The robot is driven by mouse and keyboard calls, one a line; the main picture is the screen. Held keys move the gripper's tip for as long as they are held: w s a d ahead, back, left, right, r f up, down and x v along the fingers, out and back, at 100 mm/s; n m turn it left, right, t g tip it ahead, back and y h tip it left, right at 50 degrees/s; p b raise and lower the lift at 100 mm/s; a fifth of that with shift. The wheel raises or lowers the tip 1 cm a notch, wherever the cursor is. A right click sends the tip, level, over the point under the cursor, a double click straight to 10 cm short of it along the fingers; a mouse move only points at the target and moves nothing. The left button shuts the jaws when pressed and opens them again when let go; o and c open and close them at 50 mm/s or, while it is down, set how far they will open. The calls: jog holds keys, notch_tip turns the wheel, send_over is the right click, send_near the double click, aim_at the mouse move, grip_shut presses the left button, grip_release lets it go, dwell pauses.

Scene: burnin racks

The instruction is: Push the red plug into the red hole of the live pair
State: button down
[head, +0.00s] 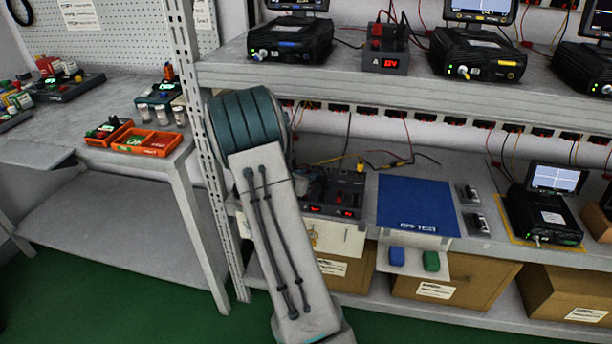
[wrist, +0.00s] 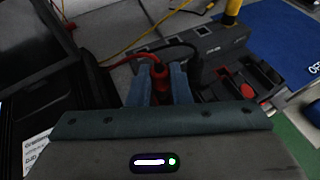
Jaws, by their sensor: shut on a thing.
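In the wrist view my gripper (wrist: 161,72) is shut on the red plug (wrist: 161,88), which sits between its two blue-grey fingers. A red cable runs from the plug to the left. The dark socket unit (wrist: 222,42) lies just beyond the fingers. A black plug and cable (wrist: 192,60) stand just right of the gripper, at the unit. The red hole is not visible, and I cannot tell whether the plug tip touches the unit. In the head view the unit (head: 345,186) shows two small lit red displays, too small to read; my arm hides its left part and my gripper.
A yellow plug (head: 361,163) stands at the unit's back. A blue mat (head: 416,205) lies to its right on the shelf. A red knob or switch (wrist: 247,91) is right of my fingers. A black instrument (wrist: 40,50) stands close on the left.

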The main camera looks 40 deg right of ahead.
jog(key=shift+f+b, duration=1.05)
jog(key=shift+b, duration=0.2)
dwell(1.0)
jog(key=c, duration=0.9)
grip_release()
jog(key=shift+o, duration=0.2)
jog(key=shift+r, duration=0.15)
jog(key=shift+r+p, duration=1.9)
jog(key=shift+r, duration=0.75)
